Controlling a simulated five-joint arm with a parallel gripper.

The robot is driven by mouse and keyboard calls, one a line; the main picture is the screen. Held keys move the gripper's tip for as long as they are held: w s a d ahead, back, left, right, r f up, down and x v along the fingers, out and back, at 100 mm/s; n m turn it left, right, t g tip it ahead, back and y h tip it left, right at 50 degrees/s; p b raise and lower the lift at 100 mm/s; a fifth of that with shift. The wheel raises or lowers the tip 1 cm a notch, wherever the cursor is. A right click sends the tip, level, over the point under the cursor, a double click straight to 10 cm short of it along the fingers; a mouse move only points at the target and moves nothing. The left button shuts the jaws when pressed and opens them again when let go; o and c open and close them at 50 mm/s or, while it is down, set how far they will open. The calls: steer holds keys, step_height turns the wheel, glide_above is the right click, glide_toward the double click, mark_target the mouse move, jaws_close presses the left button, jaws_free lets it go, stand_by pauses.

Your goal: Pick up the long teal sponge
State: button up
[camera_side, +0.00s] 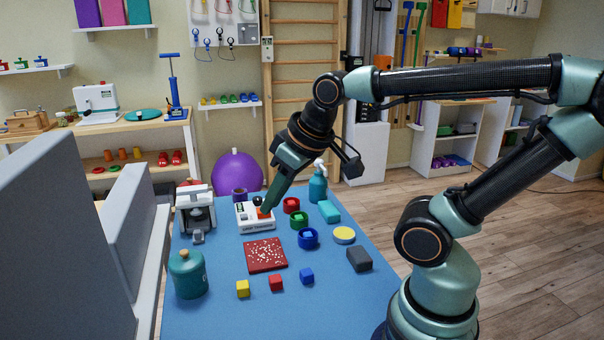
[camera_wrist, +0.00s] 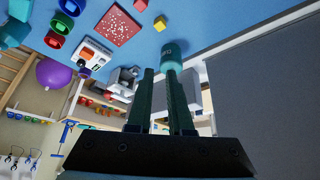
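The long teal sponge (camera_side: 329,211) lies flat on the blue mat in the side view, right of the red and green cups and in front of the teal pump bottle (camera_side: 318,188). In the wrist view the sponge (camera_wrist: 20,9) seems to be the teal block at the top left corner, far from the fingers. My gripper (camera_side: 266,208) points down and left, near the white device, with the sponge to its right. In the wrist view a gap shows between its two dark fingers (camera_wrist: 159,76), and nothing is held there.
The white device (camera_side: 246,219) with an orange part is beneath my gripper. A yellow disc (camera_side: 344,235) and grey block (camera_side: 360,259) lie in front of the sponge.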

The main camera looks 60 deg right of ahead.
steer(key=o, duration=1)
steer(key=shift+c, duration=0.2)
steer(key=shift+d, duration=0.1)
steer(key=m+g, duration=0.6)
steer(key=m, duration=0.3)
glide_above(331, 210)
step_height(331, 210, down, 11)
steer(key=f, duration=0.7)
steer(key=shift+s, duration=0.35)
steer(key=shift+w+f, duration=0.15)
steer(key=shift+f, duration=1.35)
steer(key=shift+w+f, duration=0.15)
steer(key=shift+f, duration=1.35)
